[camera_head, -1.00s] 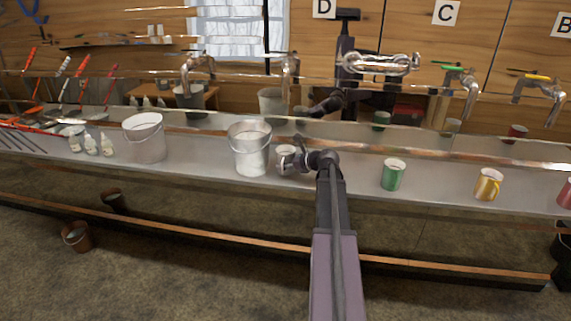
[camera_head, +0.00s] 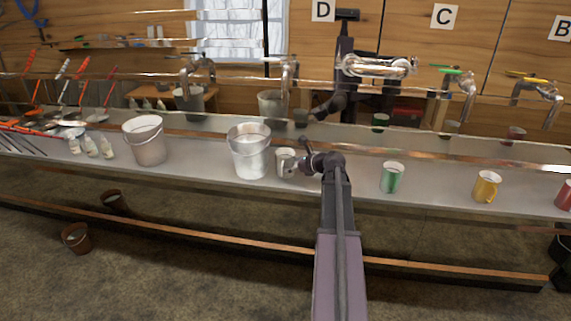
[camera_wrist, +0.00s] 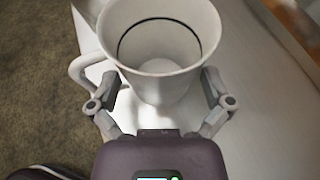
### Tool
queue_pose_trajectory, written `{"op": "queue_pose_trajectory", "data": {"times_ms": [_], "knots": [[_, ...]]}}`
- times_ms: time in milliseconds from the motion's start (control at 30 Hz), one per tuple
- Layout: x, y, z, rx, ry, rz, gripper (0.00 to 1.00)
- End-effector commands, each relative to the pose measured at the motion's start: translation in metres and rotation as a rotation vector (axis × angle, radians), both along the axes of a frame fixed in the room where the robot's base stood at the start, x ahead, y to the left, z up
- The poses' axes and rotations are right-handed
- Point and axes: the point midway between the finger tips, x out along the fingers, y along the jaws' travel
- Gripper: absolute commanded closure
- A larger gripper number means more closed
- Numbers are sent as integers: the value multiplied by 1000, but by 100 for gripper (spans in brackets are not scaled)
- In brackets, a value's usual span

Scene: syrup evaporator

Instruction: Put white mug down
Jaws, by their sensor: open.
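The white mug (camera_head: 285,162) stands upright on the metal shelf (camera_head: 340,172), just right of a metal bucket. It also shows large in the wrist view (camera_wrist: 160,75), with its handle on the left and a dark ring inside. My gripper (camera_head: 298,165) is at the mug's right side in the head view. In the wrist view my gripper (camera_wrist: 160,98) is open, with one finger on each side of the mug's lower body. I cannot tell whether either finger touches it. The mug's base is partly hidden in the wrist view.
The metal bucket (camera_head: 249,151) is close to the mug's left, and a white bucket (camera_head: 145,140) is farther left. A green mug (camera_head: 391,177) and a yellow mug (camera_head: 487,186) stand to the right. Taps (camera_head: 467,85) hang above. The shelf between my arm and the green mug is clear.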

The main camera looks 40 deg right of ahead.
Motion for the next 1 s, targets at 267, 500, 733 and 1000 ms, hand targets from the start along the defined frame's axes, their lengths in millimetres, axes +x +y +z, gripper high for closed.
{"op": "queue_pose_trajectory", "data": {"times_ms": [267, 500, 733, 1000], "knots": [[-43, -13, 21, 1, 0, -1, 0], [-71, -22, 33, 1, 0, -1, 0], [-83, -26, 36, 0, 0, 1, 0], [-83, -26, 36, 0, 0, 1, 0]]}}
